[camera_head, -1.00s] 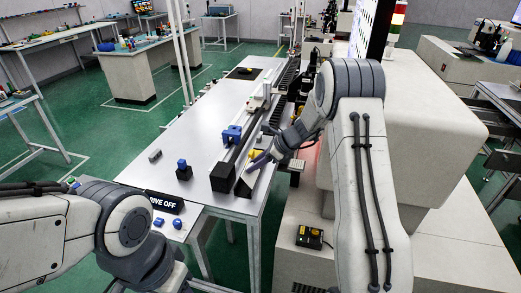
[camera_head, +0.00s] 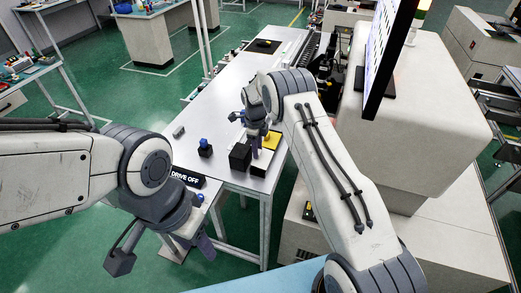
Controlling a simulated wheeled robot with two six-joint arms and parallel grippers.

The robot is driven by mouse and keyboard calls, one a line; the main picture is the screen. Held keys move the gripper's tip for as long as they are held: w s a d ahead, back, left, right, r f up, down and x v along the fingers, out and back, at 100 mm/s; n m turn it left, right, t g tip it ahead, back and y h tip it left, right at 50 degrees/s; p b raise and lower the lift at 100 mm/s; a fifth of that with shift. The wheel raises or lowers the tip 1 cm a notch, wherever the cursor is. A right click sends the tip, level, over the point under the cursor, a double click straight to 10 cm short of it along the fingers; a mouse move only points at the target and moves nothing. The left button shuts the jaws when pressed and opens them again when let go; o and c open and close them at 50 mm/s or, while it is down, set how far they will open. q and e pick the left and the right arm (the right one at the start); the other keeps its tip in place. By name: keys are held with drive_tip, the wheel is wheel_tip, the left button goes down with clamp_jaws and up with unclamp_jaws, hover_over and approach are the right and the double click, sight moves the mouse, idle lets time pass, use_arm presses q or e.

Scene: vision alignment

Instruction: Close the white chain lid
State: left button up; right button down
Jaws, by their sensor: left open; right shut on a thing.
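The white chain lid (camera_head: 262,163) shows as a short pale end beside the black block at the near end of the long track on the table; my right arm hides the rest. My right gripper (camera_head: 254,146) is over this end, its fingers pointing down, shut on what appears to be the lid. The grip itself is small and partly hidden, and I cannot tell how far the lid is closed. My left gripper (camera_head: 163,252) is open and empty, low in front of the table's near left corner.
A black end block (camera_head: 240,157) and a yellow part (camera_head: 272,140) are close to the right gripper. A large white machine (camera_head: 395,125) bounds the right.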

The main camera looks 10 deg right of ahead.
drive_tip(key=shift+w+a+f+g+h+b, duration=0.3)
drive_tip(key=shift+f+h+b, duration=0.2)
drive_tip(key=shift+b, duration=0.6)
drive_tip(key=shift+c, duration=2.4)
unclamp_jaws()
drive_tip(key=shift+s+r, duration=0.1)
drive_tip(key=shift+a+r+b, duration=0.1)
drive_tip(key=shift+r+b, duration=0.2)
drive_tip(key=shift+r, duration=0.15)
wheel_tip(320, 180, up, 9)
drive_tip(key=w+a+b, duration=0.1)
drive_tip(key=b, duration=0.2)
drive_tip(key=shift+a+r, duration=0.2)
